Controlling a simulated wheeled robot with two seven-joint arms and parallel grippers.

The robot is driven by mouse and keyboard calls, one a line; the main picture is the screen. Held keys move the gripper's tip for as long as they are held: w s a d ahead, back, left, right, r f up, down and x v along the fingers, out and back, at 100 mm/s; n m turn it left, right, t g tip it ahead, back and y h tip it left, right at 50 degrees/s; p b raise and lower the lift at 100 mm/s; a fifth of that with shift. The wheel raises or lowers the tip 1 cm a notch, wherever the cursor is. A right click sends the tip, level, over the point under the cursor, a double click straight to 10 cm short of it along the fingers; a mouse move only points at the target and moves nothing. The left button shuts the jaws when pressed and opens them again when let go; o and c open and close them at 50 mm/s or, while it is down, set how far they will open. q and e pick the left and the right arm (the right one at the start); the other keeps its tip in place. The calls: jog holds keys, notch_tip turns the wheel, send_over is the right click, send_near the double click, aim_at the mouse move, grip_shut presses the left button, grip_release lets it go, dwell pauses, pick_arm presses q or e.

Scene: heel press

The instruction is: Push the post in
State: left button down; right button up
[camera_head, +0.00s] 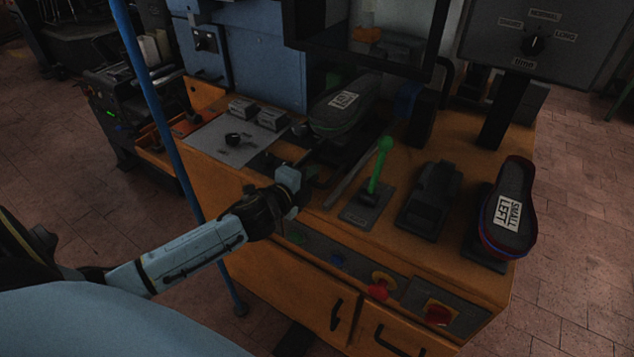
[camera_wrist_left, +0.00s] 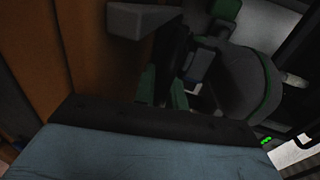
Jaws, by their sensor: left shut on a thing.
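In the head view the left post stands under the press frame and carries a dark shoe form (camera_head: 335,118) with a white label. The form, with a green rim, also shows in the left wrist view (camera_wrist_left: 258,88). My left gripper (camera_head: 303,187) is at the front of the orange bench, just in front of that post. It is shut on what looks like a dark handle, mostly hidden by the jaws. The post itself is largely hidden under the form. My right gripper is not in view.
A green lever (camera_head: 379,165) stands right of my gripper. A blue pole (camera_head: 160,115) rises on the left.

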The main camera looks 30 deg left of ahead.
pick_arm(q)
jog(key=shift+s, duration=0.15)
jog(key=c, duration=1.7)
grip_release()
jog(key=shift+c, duration=0.2)
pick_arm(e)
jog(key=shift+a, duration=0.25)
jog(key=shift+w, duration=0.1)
pick_arm(q)
jog(key=p+v, duration=0.1)
jog(key=v, duration=1.2)
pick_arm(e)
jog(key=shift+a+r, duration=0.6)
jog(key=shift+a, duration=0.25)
pick_arm(q)
jog(key=shift+s, duration=0.15)
